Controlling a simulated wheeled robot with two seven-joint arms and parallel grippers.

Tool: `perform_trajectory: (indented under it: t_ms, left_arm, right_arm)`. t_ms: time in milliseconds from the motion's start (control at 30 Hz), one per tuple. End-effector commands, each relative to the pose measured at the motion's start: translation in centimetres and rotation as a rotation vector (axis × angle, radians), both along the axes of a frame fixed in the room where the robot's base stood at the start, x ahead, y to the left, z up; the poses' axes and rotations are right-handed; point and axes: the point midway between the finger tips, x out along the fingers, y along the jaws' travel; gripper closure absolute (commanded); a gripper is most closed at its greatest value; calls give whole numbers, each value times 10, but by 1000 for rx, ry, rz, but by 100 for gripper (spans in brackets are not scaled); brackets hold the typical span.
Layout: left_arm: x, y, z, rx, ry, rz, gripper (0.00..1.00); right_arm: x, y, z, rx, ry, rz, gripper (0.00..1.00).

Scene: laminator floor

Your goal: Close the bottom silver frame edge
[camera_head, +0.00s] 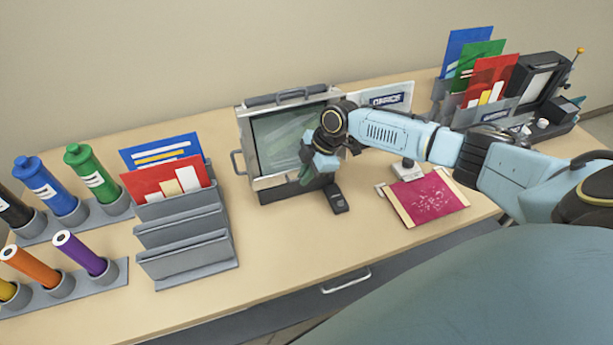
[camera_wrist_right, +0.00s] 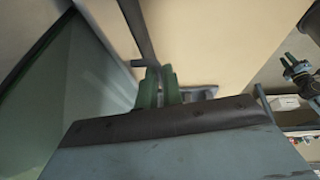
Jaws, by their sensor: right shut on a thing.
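The laminator's silver frame (camera_head: 241,133) stands upright on the table around a greenish glass panel (camera_head: 275,140). Its bottom silver edge (camera_head: 270,182) runs along the lower front, and its right end is hidden behind my right gripper. My right gripper (camera_head: 312,172) is at the lower right of the frame. In the right wrist view its green fingertips (camera_wrist_right: 159,87) are close together on a thin dark bar (camera_wrist_right: 136,28), which appears to be part of the frame. The exact contact is hard to see. A small blue and black part at that view's right edge looks like my left arm and gripper.
A grey file rack (camera_head: 185,235) stands to the left with red and blue folders. Colored tubes (camera_head: 92,173) stand in holders at far left. A magenta board (camera_head: 428,197) lies to the right. Another rack (camera_head: 440,100) and a black device (camera_head: 540,80) are at the back right.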

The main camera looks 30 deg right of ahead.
Motion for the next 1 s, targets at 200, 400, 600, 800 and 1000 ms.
perform_trajectory:
  t_ms: [200, 400, 600, 800, 1000]
  left_arm:
    - [0, 0, 0, 0, 0, 0, 72]
    - [0, 0, 0, 0, 0, 0, 72]
    - [0, 0, 0, 0, 0, 0, 72]
    - [0, 0, -1, 0, 0, 0, 72]
    - [0, 0, -3, 0, 0, 0, 72]
  right_arm:
    - [0, 0, 0, 1, 4, 1, 100]
    - [0, 1, 0, 2, 3, 0, 88]
    - [0, 1, 0, 2, 3, 0, 83]
    - [-1, -2, 6, 0, 1, -1, 83]
    - [-6, -14, 34, 0, 0, 0, 83]
